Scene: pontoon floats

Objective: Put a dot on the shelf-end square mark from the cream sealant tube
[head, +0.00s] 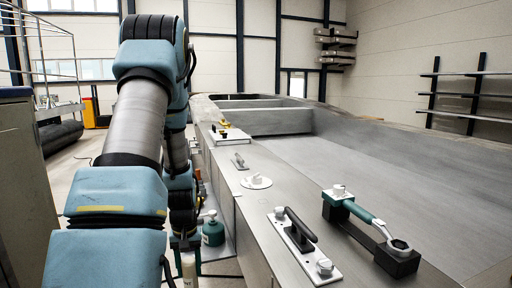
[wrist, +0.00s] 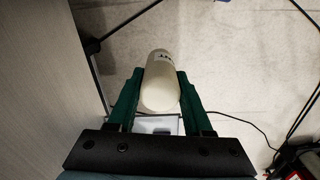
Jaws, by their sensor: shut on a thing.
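In the wrist view, my gripper (wrist: 160,76) has its two green fingers shut on the cream sealant tube (wrist: 160,92), one on each side. The tube's rounded near end faces the camera, and some dark print shows near its far end. In the head view, my gripper (head: 186,240) is low beside the metal float, partly hidden by my arm. The pale tube (head: 189,266) hangs below it near the bottom edge. A grey shelf (head: 222,250) sits low against the float's side, just right of the tube. I cannot make out the square mark in either view.
A green bottle (head: 213,230) stands on the shelf, close to my gripper. The float top (head: 262,205) carries several fittings and a teal-handled wrench (head: 360,212). In the wrist view, a grey panel (wrist: 45,90) is at left and a dark cable (wrist: 235,120) crosses the floor.

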